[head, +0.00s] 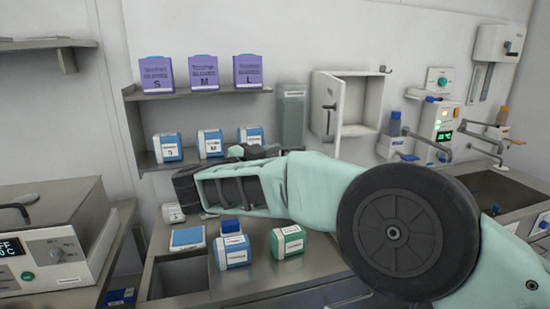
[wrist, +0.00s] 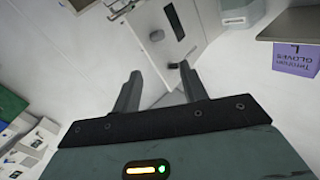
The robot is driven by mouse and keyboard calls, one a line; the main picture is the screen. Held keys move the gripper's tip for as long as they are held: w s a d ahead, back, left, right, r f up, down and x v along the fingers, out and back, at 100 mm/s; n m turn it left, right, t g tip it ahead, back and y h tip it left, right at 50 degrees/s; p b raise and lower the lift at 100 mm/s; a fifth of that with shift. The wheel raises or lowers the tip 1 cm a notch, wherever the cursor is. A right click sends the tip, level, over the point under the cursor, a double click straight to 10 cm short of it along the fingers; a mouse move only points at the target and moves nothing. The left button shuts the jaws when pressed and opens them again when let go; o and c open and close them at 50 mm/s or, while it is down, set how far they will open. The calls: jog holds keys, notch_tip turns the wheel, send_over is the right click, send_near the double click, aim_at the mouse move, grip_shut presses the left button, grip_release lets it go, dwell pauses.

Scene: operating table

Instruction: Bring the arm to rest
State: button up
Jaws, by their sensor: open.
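My arm (head: 310,185) reaches from the lower right across the head view, above the counter and in front of the shelves. My gripper (wrist: 158,78) shows in the wrist view with its two dark fingers spread apart and nothing between them. A white wall cabinet (head: 361,103) stands with its door (head: 326,105) open in the head view. In the wrist view a white door-like panel with a dark handle (wrist: 173,66) appears beyond the fingers. I cannot tell whether the fingers touch it. The arm hides part of the counter and the wall behind it.
Purple glove boxes (head: 204,72) stand on the upper shelf, and blue-and-white boxes (head: 210,143) on the lower one. A blue box (head: 232,251) and a green box (head: 288,242) stand on the counter below my arm. A sink (head: 500,190) is at right.

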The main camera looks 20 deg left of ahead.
dwell(0.4)
jog(key=s+a+r+n+y, duration=0.1)
jog(key=a+r+n+y, duration=0.4)
jog(key=r+n+y, duration=0.8)
jog(key=s+d+f+n+g+y, duration=0.35)
jog(key=s+d+f+g, duration=0.75)
jog(key=s+d+f, duration=0.55)
jog(key=s+d+f+g+h, duration=0.2)
jog(key=s+d+f+h, duration=0.1)
jog(key=s+d, duration=0.5)
jog(key=s+d+f+g+h, duration=0.3)
jog(key=s+d, duration=0.5)
jog(key=d, duration=0.5)
jog(key=shift+s+d+f+h, duration=0.2)
jog(key=shift+s+f+h, duration=0.2)
jog(key=shift+h, duration=0.45)
